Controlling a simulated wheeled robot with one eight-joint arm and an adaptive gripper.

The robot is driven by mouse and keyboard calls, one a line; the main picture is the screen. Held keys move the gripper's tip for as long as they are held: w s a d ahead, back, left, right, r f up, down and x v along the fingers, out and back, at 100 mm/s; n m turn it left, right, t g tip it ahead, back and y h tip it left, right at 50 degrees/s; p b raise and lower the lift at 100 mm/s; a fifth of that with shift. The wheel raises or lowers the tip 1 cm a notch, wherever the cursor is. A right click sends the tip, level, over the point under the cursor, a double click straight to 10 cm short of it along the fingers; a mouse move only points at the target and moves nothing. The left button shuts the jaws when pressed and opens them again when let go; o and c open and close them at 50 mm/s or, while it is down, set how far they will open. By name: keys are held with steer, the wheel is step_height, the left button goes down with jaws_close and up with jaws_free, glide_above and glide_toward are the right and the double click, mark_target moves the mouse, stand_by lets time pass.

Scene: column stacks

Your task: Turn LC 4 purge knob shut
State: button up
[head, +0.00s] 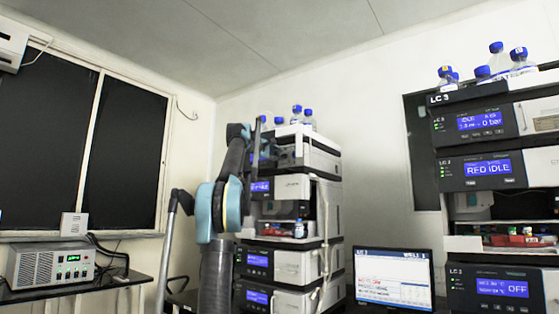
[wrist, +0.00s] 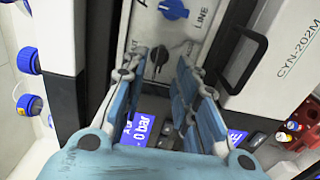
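A blue knob (wrist: 173,9) sits on a pale panel at the top of the wrist view, with "LINE" printed beside it. My gripper (wrist: 172,62) is open, its two blue-padded fingers apart with nothing between them. The knob lies beyond the fingertips, and I see no contact. A blue display reading 0 bar (wrist: 140,130) shows partly behind the fingers. In the head view my arm reaches the middle instrument stack (head: 308,186). The arm covers that stack's upper left, and the knob cannot be made out there. I cannot read an LC 4 label.
Blue-capped bottles (head: 296,114) stand on the middle stack. The right stack (head: 480,98) is marked LC 3. A monitor (head: 393,280) stands between the stacks. A black handle (wrist: 242,60) juts out right of the fingers. A grey power unit (head: 50,265) sits on the left bench.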

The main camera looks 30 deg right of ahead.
mark_target(282, 156)
steer(key=shift+x, duration=2.05)
